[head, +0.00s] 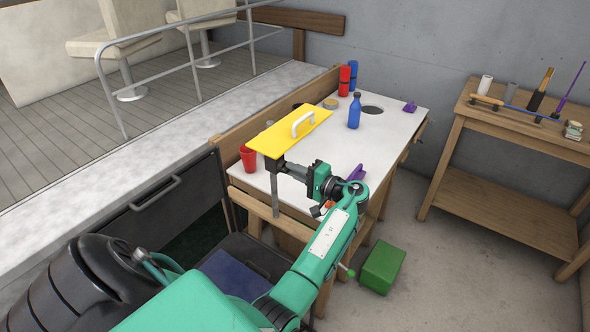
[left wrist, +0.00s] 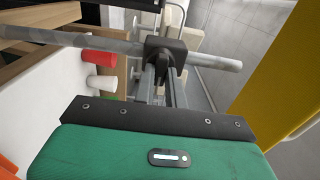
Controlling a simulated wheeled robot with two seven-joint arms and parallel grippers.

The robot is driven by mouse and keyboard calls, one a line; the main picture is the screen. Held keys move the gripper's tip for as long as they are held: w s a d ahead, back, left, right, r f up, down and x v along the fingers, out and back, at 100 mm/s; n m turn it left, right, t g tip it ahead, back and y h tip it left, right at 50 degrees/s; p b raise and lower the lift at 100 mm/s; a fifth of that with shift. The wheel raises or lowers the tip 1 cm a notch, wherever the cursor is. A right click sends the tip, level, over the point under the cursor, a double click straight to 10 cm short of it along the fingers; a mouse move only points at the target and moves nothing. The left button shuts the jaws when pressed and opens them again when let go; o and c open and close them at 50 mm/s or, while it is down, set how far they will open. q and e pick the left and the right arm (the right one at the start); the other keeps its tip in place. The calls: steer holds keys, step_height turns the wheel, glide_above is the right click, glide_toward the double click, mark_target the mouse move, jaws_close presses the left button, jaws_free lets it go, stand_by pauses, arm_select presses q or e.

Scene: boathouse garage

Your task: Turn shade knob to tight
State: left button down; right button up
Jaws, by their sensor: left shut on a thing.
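The yellow shade panel (head: 285,128) with a white handle (head: 303,124) sits at the top of a grey post (head: 275,195) by the table's near left edge. It also shows at the right of the left wrist view (left wrist: 275,65). A black clamp (left wrist: 165,46) is around the post, with a dark knob (left wrist: 160,66) facing my gripper. My left gripper (head: 288,169) reaches the post just below the panel. In the left wrist view its two fingers (left wrist: 162,84) are shut on the knob, which they partly hide. No tight mark is readable. My right gripper is out of view.
The white table (head: 395,128) bears a red cup (head: 248,158) near the post, a blue bottle (head: 354,112) and red and blue cylinders (head: 344,80) farther back. A green box (head: 382,267) is on the floor. A wooden bench (head: 500,125) stands at the right.

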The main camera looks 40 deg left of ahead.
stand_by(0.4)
arm_select(q)
steer(key=c, duration=1.6)
jaws_free()
steer(key=shift+o, duration=0.8)
steer(key=shift+d, duration=0.1)
steer(key=w+d+b, duration=0.1)
steer(key=d+b, duration=0.3)
steer(key=d, duration=0.9)
steer(key=shift+w+d+b, duration=0.3)
steer(key=shift+d+b, duration=0.05)
